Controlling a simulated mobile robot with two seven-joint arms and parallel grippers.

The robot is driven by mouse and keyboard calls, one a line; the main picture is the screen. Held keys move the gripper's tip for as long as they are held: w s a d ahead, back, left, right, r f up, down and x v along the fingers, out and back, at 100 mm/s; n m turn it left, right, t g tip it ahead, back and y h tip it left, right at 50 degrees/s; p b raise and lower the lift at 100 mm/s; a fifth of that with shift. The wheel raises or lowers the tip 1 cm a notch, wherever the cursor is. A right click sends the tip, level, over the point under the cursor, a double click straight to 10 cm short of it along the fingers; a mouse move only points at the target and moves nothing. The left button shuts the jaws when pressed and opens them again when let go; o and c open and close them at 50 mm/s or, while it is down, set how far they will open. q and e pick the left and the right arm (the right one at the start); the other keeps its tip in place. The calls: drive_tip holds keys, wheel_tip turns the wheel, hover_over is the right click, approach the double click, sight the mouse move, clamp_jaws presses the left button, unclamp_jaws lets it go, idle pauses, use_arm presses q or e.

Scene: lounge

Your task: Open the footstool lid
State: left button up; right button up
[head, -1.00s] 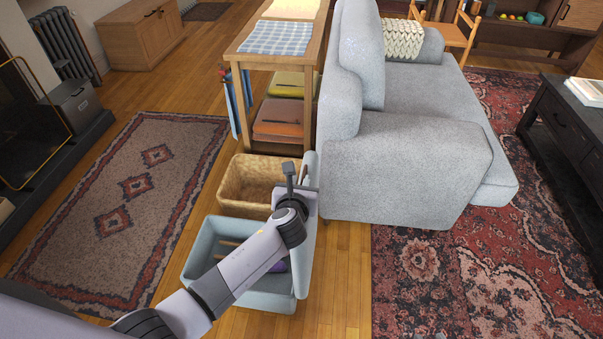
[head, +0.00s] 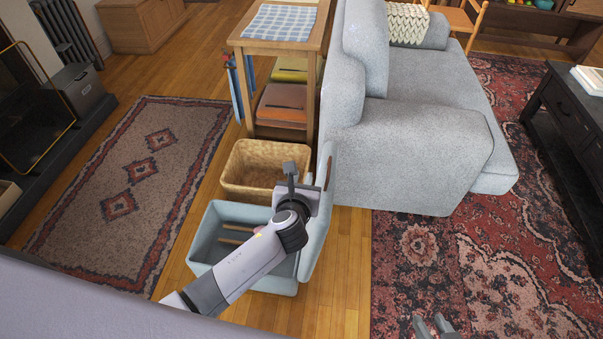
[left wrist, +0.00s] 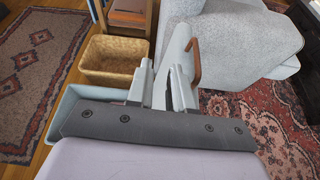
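The footstool is a light blue box (head: 213,222) on the wood floor, seen from above with its inside showing. Its lid (head: 316,232) stands up along the right side, tilted outward towards the sofa, with a brown tab (head: 328,173) near its top. The lid and tab (left wrist: 195,62) also show in the left wrist view. My left gripper (head: 304,178) is at the lid's upper inner side; its fingers (left wrist: 163,82) are apart. I cannot tell whether they touch the lid. My left arm hides part of the box. My right gripper (head: 433,325) is open and empty at the bottom edge, over the red rug.
A wicker basket (head: 262,170) stands just behind the footstool. The grey sofa (head: 405,160) is close to the lid's right. A wooden shelf table (head: 237,50) is beyond. A patterned rug (head: 95,235) lies left; a dark coffee table (head: 570,110) stands right.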

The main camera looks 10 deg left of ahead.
use_arm(q)
drive_tip(key=d+p+v, duration=0.1)
drive_tip(key=p+v, duration=0.3)
drive_tip(key=v, duration=0.2)
drive_tip(key=shift+s, duration=0.2)
drive_tip(key=shift+d+f, duration=0.1)
idle(0.3)
